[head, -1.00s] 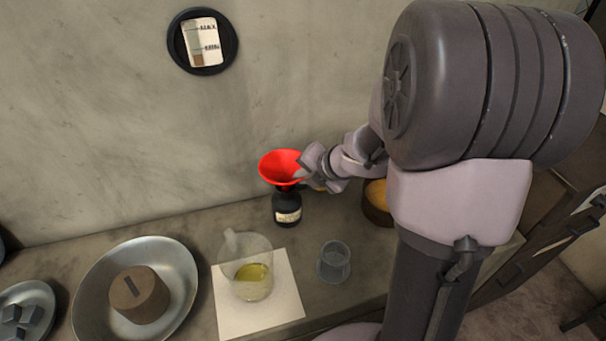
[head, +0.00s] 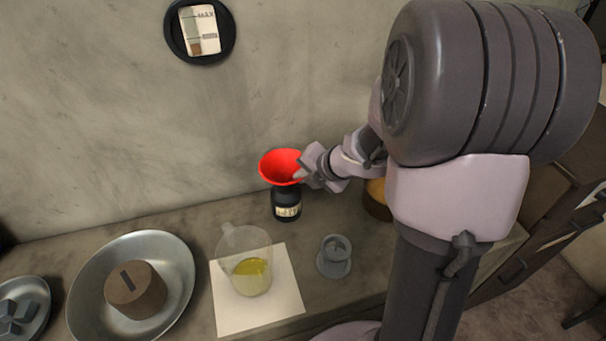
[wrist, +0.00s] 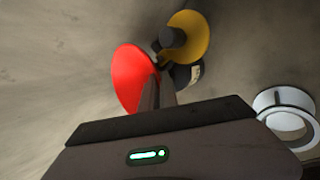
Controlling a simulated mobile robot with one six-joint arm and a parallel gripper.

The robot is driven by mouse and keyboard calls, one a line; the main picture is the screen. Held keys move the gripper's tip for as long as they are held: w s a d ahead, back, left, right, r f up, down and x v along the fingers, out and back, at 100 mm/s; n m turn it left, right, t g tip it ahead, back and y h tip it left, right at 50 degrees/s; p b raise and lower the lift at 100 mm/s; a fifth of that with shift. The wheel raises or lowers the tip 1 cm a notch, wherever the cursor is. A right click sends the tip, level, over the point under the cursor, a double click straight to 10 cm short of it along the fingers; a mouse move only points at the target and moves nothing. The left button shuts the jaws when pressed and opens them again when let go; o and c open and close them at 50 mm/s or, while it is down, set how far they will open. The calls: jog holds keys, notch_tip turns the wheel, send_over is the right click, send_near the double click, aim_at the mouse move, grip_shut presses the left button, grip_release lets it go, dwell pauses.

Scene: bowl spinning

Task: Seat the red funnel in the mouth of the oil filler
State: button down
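The red funnel (head: 281,165) is in the middle of the head view, its wide mouth facing up, directly over the black labelled bottle (head: 287,204) that appears to be the oil filler. Its rim hides the bottle's mouth, so I cannot tell whether the spout is inside. My gripper (head: 301,176) is at the funnel's right side and appears shut on its rim. In the wrist view the funnel (wrist: 130,78) is at the fingertips. The bottle (wrist: 187,76) shows behind, partly hidden by a yellow disc (wrist: 196,40) with a dark knob.
A clear jug (head: 246,262) with yellow liquid stands on a white sheet (head: 230,318). A grey cup (head: 334,258) is to its right. A metal bowl (head: 178,270) holding a brown cylinder (head: 135,290) is at left. The wall is close behind the bottle.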

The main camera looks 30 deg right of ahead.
jog(key=c, duration=1.6)
grip_release()
jog(key=shift+o, duration=0.2)
jog(key=shift+r, duration=0.1)
jog(key=p+v, duration=0.9)
jog(key=v, duration=0.8)
jog(key=shift+s+p, duration=0.2)
jog(key=shift+p, duration=0.2)
